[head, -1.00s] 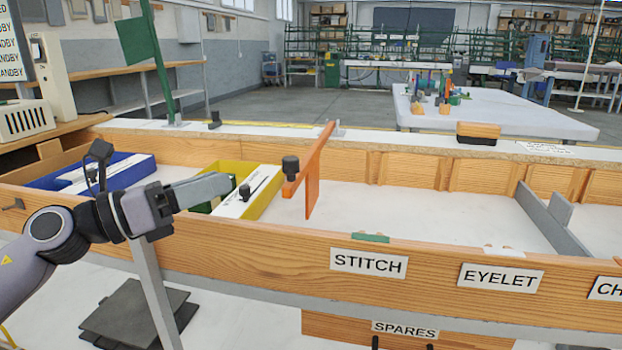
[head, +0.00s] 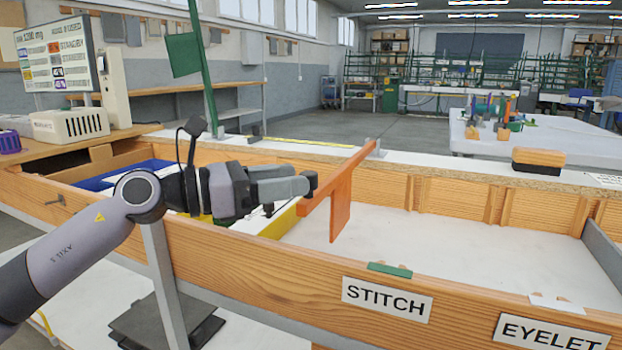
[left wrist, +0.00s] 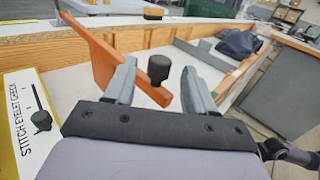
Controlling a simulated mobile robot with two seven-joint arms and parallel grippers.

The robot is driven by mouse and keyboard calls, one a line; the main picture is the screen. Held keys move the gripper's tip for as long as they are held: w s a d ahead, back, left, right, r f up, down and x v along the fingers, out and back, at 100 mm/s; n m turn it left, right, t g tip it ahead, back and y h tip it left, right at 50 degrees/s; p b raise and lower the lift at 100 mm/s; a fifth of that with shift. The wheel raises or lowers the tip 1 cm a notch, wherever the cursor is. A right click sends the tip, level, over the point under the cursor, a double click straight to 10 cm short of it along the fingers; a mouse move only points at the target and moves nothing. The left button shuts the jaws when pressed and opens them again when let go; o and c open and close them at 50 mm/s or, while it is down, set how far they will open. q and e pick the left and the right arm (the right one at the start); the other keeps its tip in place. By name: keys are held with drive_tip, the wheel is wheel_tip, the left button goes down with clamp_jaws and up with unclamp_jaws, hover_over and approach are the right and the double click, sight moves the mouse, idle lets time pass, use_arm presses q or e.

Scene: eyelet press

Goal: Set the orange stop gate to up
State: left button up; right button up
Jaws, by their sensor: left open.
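The orange stop gate (head: 342,205) crosses the wooden trough from the back rail, its bar lying low and its plate hanging down inside the trough. It also shows in the left wrist view (left wrist: 103,62). Its black knob (left wrist: 158,69) is at the near end of the bar. My left gripper (head: 310,184) is at this end and hides most of the knob in the head view. In the left wrist view the left gripper (left wrist: 159,76) is open, with the knob between its two fingers and gaps showing on both sides. My right gripper is not in view.
The front board (head: 235,258) carries STITCH and EYELET labels. The trough floor (head: 420,225) right of the gate is clear. A green flag pole (head: 207,85) stands behind.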

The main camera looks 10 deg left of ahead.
sight(308, 173)
use_arm(q)
drive_tip(key=shift+x, duration=2.1)
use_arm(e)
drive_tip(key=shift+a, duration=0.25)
use_arm(q)
drive_tip(key=shift+c, duration=0.3)
